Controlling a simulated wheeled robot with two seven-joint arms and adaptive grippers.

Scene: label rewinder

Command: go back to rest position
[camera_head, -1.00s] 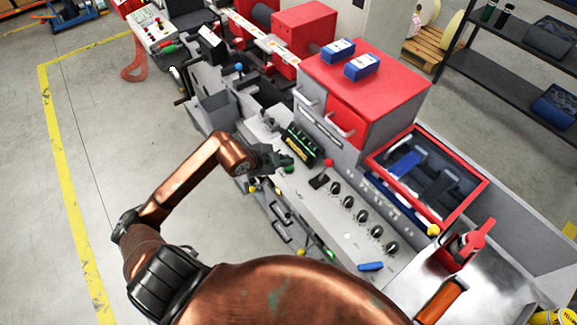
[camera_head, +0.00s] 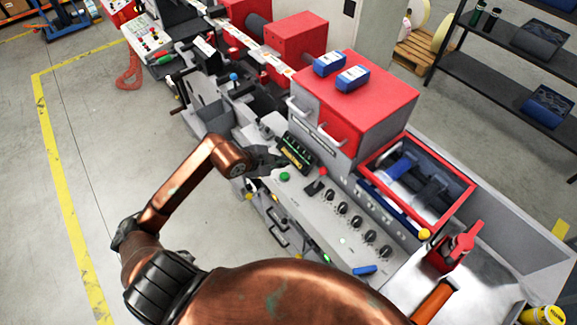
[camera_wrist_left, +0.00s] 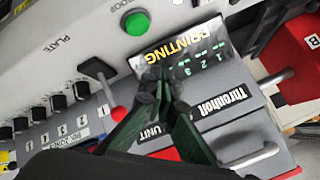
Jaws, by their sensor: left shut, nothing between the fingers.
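My left gripper (camera_head: 282,162) is shut and empty. In the head view its dark fingers are over the sloped control panel (camera_head: 312,207) of the label machine, beside the black counter box with green markings (camera_head: 296,152). The green button (camera_head: 284,176) shows just below the fingertips. In the left wrist view the closed fingers (camera_wrist_left: 158,72) point up at the counter box's yellow-lettered face (camera_wrist_left: 185,42), covering part of it. The green button (camera_wrist_left: 136,22) is left of them, apart from them in the picture. Whether the fingers touch the box cannot be told. My right gripper is not in view.
Several black knobs (camera_head: 342,208) and a red-tipped lever (camera_head: 318,182) stand along the panel. A red cabinet (camera_head: 365,105) carries two blue boxes (camera_head: 352,78). A red-framed window (camera_head: 452,206) is right. Open floor (camera_head: 95,140) lies to the left.

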